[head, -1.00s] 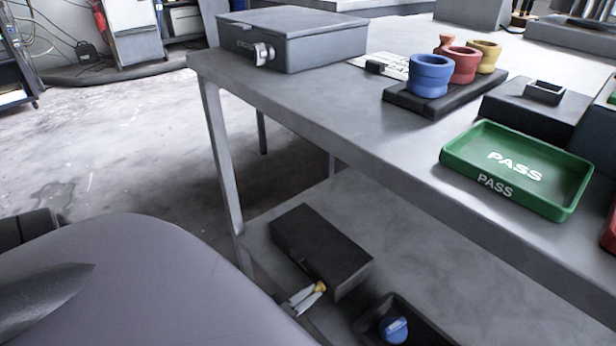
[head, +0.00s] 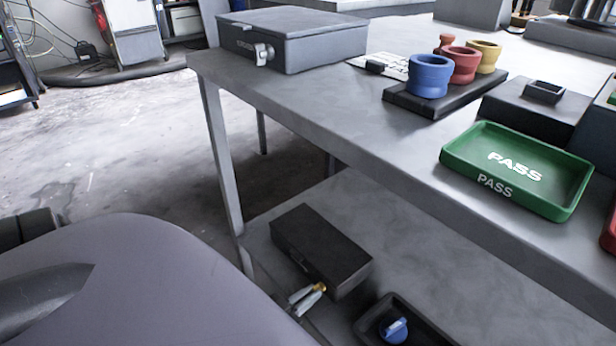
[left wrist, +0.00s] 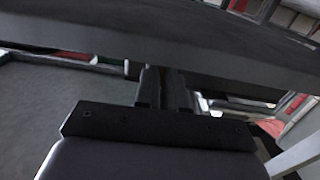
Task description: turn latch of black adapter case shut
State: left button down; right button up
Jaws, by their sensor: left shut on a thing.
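The black adapter case (head: 322,243) lies closed on the lower shelf under the table. How far the latch is turned cannot be made out. In the left wrist view, my dark fingers (left wrist: 165,90) reach up to a dark surface across the top; the latch is hidden there. My right gripper is not in view.
A black bin (head: 430,330) with a blue part (head: 393,329) stands right of the case on the shelf. The table leg (head: 222,160) is left of it. The tabletop above carries a grey case (head: 320,45), colored cups and a green PASS tray (head: 470,165).

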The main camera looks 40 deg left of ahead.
pick_arm(q)
jog(key=shift+s, duration=0.1)
jog(key=c, duration=1.5)
grip_release()
jog(key=shift+s, duration=0.25)
jog(key=s+p, duration=0.1)
jog(key=s, duration=0.5)
jog(key=shift+s+a+p, duration=0.3)
jog(key=shift+s+p, duration=0.05)
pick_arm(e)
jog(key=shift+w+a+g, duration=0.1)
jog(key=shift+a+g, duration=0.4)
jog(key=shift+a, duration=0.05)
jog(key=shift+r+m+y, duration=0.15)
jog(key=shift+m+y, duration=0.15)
